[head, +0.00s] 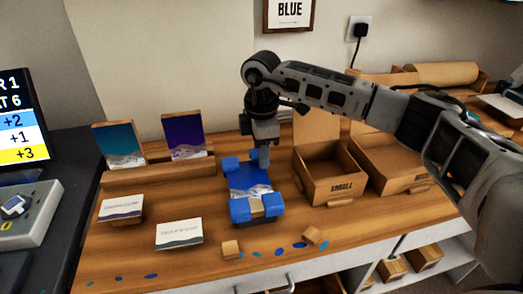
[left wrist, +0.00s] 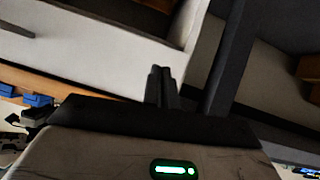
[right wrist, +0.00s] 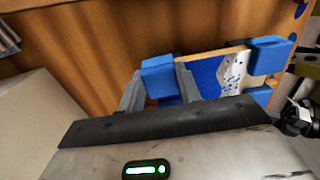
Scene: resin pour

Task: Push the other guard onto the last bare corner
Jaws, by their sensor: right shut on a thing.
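The panel (head: 252,180), with a blue and white picture, lies on the wooden bench. Blue guards sit at its back left corner (head: 230,164), front left corner (head: 240,211) and front right corner (head: 272,205). My right gripper (head: 264,158) is at the back right corner, pointing down. In the right wrist view its fingers are shut on a blue guard (right wrist: 158,76), which is beside the panel's corner (right wrist: 212,75). I cannot tell whether this guard is seated. My left gripper (left wrist: 162,88) shows only in its wrist view, fingers together and empty, away from the panel.
An open cardboard box marked SMALL (head: 330,180) stands right of the panel, with another box (head: 390,165) beyond.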

